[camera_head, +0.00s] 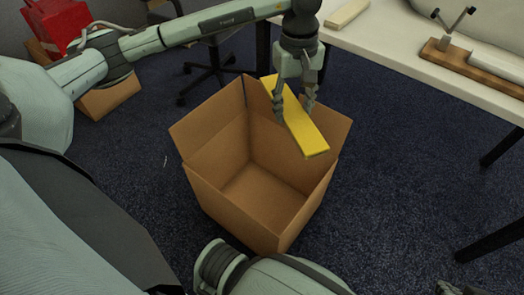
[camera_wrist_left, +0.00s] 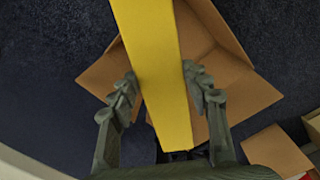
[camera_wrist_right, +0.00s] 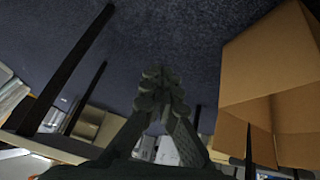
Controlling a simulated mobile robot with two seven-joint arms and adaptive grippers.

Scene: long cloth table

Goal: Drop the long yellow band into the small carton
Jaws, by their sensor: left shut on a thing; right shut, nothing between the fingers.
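The long yellow band (camera_head: 302,128) is a flat, stiff-looking strip held at a slant. My left gripper (camera_head: 294,112) is shut on it, with a finger on each side. The left wrist view also shows the band (camera_wrist_left: 155,65) between the fingers. The small carton (camera_head: 225,205) stands open on the floor with its flaps up; its visible inside is empty. The band is above the carton's far right part, near the flaps. My right gripper (camera_wrist_right: 160,88) is shut and empty, with the carton (camera_wrist_right: 270,75) to its right in the right wrist view.
A pale table (camera_head: 400,48) at the right carries a wooden board (camera_head: 475,66) and a cream block (camera_head: 347,13). Another carton (camera_head: 110,98) and a red object (camera_head: 55,22) are at the back left. An office chair (camera_head: 215,70) stands behind. Blue carpet surrounds the carton.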

